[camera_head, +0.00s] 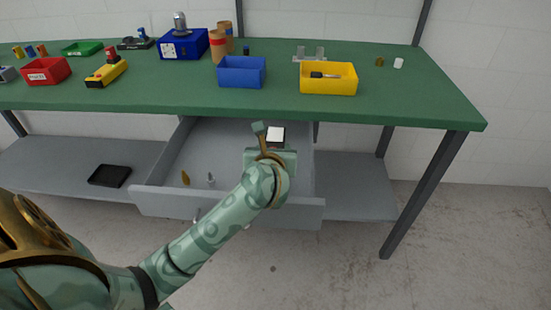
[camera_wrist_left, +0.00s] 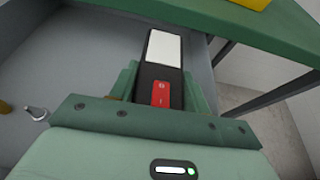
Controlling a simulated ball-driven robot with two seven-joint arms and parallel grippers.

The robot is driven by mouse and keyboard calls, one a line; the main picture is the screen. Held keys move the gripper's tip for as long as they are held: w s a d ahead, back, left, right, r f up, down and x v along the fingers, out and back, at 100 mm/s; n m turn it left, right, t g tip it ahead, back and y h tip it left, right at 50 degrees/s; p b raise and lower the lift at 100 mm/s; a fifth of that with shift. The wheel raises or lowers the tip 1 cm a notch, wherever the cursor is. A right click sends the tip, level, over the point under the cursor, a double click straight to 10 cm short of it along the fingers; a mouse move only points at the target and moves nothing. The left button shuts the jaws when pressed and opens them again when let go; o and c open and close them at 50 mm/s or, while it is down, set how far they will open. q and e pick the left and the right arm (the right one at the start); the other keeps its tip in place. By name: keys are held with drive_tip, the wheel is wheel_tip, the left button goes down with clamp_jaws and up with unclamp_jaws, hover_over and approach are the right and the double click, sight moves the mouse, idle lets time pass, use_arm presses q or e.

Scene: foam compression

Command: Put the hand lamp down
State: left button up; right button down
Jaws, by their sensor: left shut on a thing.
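The hand lamp (camera_wrist_left: 163,68) is a dark bar with a white light panel and a red patch. My left gripper (camera_wrist_left: 165,88) is shut on it, with green fingers on both sides. In the head view the lamp's white panel (camera_head: 275,134) shows just beyond my left gripper (camera_head: 270,150), over the open grey drawer (camera_head: 225,146) under the green bench. I cannot tell whether the lamp touches the drawer floor. My right gripper is not in view.
In the drawer lie a brown oval piece (camera_head: 185,178) and a small metal part (camera_head: 211,178). The green bench top (camera_head: 420,100) above holds a blue bin (camera_head: 242,72) and a yellow bin (camera_head: 328,84). A black tray (camera_head: 110,176) lies on the lower shelf.

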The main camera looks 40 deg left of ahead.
use_arm(q)
wheel_tip(320, 180, down, 2)
drive_tip(key=shift+w+f+b, duration=0.1)
drive_tip(key=shift+f+b, duration=0.1)
drive_tip(key=shift+b, duration=0.15)
drive_tip(key=shift+r, duration=0.2)
drive_tip(key=shift+f, duration=0.7)
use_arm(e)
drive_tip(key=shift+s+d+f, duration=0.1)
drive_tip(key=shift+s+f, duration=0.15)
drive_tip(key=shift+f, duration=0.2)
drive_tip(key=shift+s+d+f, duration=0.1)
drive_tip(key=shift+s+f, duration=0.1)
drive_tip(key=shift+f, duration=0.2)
